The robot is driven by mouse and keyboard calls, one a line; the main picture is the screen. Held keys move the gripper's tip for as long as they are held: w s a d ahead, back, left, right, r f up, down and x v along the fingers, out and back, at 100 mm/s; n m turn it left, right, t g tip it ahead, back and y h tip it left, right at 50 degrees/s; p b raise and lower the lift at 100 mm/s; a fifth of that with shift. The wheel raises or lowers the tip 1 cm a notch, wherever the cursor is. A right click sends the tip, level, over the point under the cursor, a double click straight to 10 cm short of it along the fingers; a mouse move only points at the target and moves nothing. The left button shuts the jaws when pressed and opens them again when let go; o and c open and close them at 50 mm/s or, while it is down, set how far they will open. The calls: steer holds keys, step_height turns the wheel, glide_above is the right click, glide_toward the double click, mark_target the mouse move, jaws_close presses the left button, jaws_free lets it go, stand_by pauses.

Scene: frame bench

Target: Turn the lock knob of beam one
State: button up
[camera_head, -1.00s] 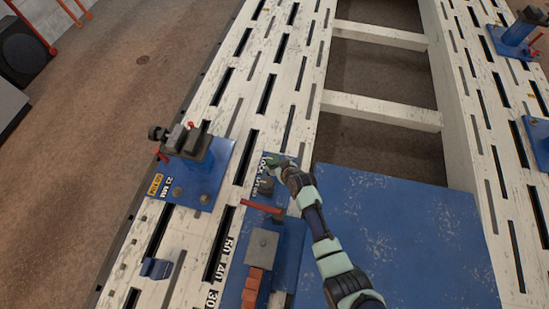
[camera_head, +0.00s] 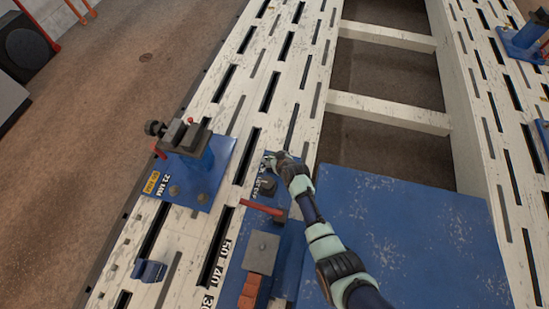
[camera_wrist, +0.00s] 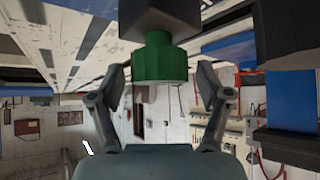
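The green lock knob (camera_wrist: 158,60) sits under a dark block (camera_wrist: 165,18) in the wrist view. My gripper (camera_wrist: 160,85) has its two fingers on either side of the knob, with a visible gap at each side, so it is open. In the head view my gripper (camera_head: 277,160) is low at the far end of the blue beam fixture (camera_head: 290,255), by white lettering and a dark block (camera_head: 267,187). The knob cannot be made out there.
A red lever (camera_head: 262,208) and a grey block (camera_head: 262,250) stand near my arm on the fixture. A blue clamp stand (camera_head: 197,175) is to the left. A large blue plate (camera_head: 410,240) lies right of my arm. The slotted white bench (camera_head: 285,75) is clear beyond.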

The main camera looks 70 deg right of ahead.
steer(key=c, duration=1)
steer(key=shift+f+n, duration=0.1)
steer(key=shift+n, duration=0.2)
steer(key=shift+n+t+y+b, duration=0.3)
steer(key=shift+n+y+b, duration=0.1)
steer(key=shift+y, duration=0.1)
steer(key=o, duration=1.2)
steer(key=v, duration=1.2)
